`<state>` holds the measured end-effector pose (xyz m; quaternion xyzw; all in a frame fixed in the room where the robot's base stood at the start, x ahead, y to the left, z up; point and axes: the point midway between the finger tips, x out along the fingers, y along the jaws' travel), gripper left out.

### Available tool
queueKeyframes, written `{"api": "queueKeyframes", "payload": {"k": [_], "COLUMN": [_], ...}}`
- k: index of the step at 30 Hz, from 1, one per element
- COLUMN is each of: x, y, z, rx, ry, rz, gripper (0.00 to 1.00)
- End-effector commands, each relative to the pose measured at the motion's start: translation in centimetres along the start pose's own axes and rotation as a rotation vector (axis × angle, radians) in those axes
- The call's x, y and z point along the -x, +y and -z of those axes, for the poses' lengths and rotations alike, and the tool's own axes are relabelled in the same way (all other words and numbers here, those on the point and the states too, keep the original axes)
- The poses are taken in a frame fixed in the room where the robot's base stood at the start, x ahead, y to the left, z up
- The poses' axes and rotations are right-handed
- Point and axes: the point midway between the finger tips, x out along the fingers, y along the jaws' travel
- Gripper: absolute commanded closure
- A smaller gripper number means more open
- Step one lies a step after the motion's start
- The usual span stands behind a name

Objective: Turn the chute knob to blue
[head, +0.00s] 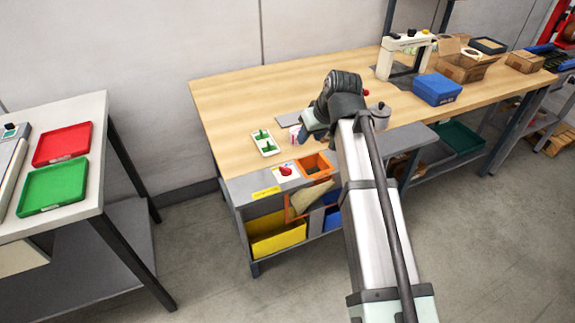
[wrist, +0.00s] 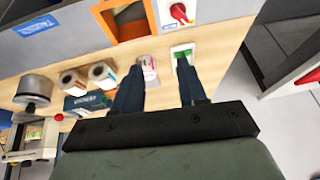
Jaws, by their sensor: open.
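The chute knob (head: 286,171) is a red knob on a small white plate at the front edge of the wooden bench, left of an orange-framed chute opening (head: 314,166). In the wrist view the knob (wrist: 179,12) is at the top edge, with the chute opening (wrist: 122,20) to its left. Its pointer direction is too small to read surely. My gripper (wrist: 158,70) is open and empty, with its two fingers apart, over the bench and clear of the knob. In the head view my arm mostly hides the fingers.
A white plate with green levers (head: 265,143) sits behind the knob. A grey pot (head: 380,116) stands right of my arm. A yellow bin (head: 277,234) and a blue bin (head: 332,217) are below the chute. A blue box (head: 437,89) is farther right. The bench's back left is clear.

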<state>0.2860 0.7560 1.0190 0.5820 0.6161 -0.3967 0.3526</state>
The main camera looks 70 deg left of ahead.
Motion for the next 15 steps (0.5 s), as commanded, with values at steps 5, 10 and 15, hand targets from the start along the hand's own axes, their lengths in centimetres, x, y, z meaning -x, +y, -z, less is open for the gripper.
{"api": "queueKeyframes", "payload": {"k": [5, 10, 15], "x": [-0.4, -0.3, -0.2], "y": [-0.8, -1.9, -2.0], "z": [1.0, 0.1, -0.4], "rx": [0.206, 0.406, 0.544], "ry": [-0.05, -0.077, -0.087], "rz": [0.091, 0.157, 0.178], "gripper": [0.58, 0.58, 0.58]}}
